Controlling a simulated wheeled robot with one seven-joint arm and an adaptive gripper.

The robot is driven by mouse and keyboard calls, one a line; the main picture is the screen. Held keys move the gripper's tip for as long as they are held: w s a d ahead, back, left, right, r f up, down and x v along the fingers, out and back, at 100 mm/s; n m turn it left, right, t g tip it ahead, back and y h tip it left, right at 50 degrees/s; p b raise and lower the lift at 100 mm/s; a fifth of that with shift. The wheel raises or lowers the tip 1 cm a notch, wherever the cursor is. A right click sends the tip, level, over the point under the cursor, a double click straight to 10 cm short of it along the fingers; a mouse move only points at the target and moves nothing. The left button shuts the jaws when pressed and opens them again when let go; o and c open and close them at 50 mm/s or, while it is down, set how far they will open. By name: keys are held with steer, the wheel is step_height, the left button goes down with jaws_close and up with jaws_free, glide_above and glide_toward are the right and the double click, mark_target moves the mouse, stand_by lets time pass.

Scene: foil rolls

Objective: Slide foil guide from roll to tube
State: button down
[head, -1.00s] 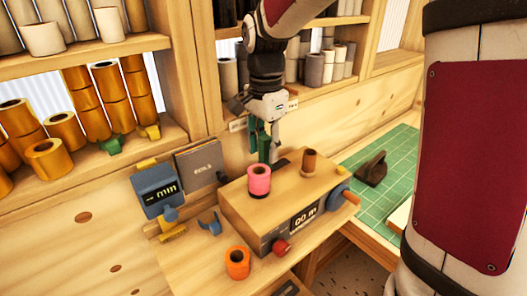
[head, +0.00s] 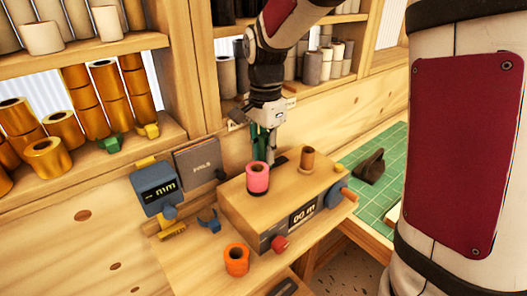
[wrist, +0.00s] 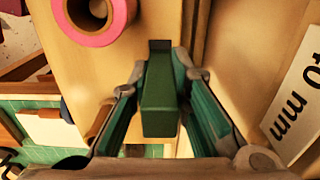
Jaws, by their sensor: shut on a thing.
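The pink foil roll (head: 257,177) stands on the near-left part of the wooden winding machine's top; it also shows at the upper left of the wrist view (wrist: 93,22). The brown tube (head: 308,157) stands upright on the right of the same top. My gripper (wrist: 160,98) is shut on the green foil guide (wrist: 160,88), a block lying between the two fingers. In the head view my gripper (head: 265,143) is just behind the pink roll. The guide's lower end is partly hidden there, so I cannot tell whether it touches the machine.
An orange roll (head: 237,259) stands in front. A green mat (head: 385,200) lies right. Shelves with rolls stand behind.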

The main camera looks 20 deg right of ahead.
steer(key=d, duration=0.1)
steer(key=w+d, duration=0.1)
steer(key=d, duration=0.2)
steer(key=shift+w+d, duration=0.25)
steer(key=shift+d, duration=0.1)
steer(key=c, duration=1.5)
jaws_free()
steer(key=shift+d, duration=0.1)
step_height(320, 180, up, 12)
steer(key=shift+r, duration=0.1)
steer(key=s+a+n+t, duration=0.1)
steer(key=s+n, duration=0.3)
steer(key=s, duration=0.3)
steer(key=s+a+f+n+t, duration=0.1)
steer(key=s+a+n+t, duration=0.1)
steer(key=s+n, duration=0.3)
steer(key=s+a+f+n+t, duration=0.1)
steer(key=s+n, duration=0.4)
steer(key=s, duration=0.6)
steer(key=shift+a+f+t, duration=0.15)
steer(key=shift+a+t, duration=0.45)
steer(key=shift+t, duration=0.1)
